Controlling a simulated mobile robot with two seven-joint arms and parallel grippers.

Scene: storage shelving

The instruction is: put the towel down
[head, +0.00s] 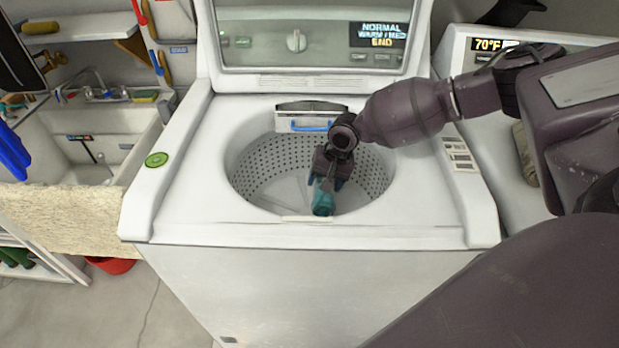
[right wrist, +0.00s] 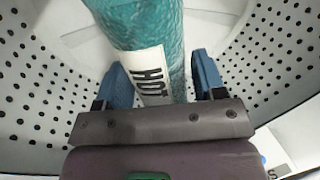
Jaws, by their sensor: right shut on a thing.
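The towel (head: 323,202) is a teal bundle inside the open drum of the top-loading washer (head: 190,215). In the right wrist view the towel (right wrist: 150,25) looks like an upright roll with a white label reading "HOT". My right gripper (head: 328,182) reaches down into the drum from above. It is shut on the towel, with a blue finger on either side of it in the right wrist view (right wrist: 165,80). I cannot tell whether the towel's lower end touches the drum floor. My left gripper is not in view.
The washer's lid (head: 300,85) stands open behind the drum. A green round object (head: 156,160) lies on the washer's left edge. A sink (head: 125,125) is to the left, with a red bucket (head: 110,265) below. Another machine (head: 480,85) stands to the right.

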